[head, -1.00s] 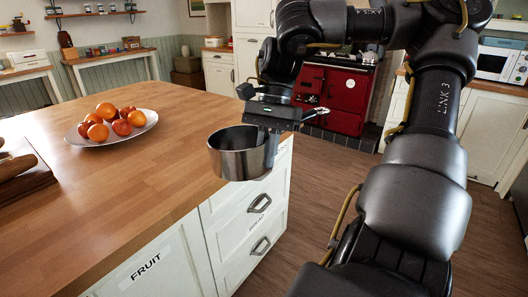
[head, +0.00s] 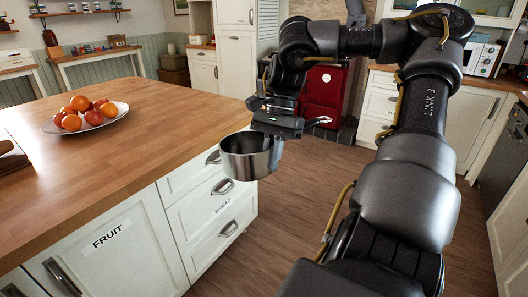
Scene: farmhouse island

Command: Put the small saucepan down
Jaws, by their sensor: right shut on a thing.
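The small saucepan (head: 246,160) is a steel pot, held upright just off the right edge of the wooden island top (head: 150,105), in front of the island's drawers in the picture. My right gripper (head: 275,133) is shut on the saucepan at its right side; the exact grip and the handle are mostly hidden by the gripper. No surface shows touching the saucepan's base. My left gripper is not in view.
A plate (head: 105,118) of oranges and red fruit stands on the island's far left part. A dark board (head: 10,158) lies at the left edge. The island top's middle and right are clear. Wooden floor (head: 310,190) is open beyond.

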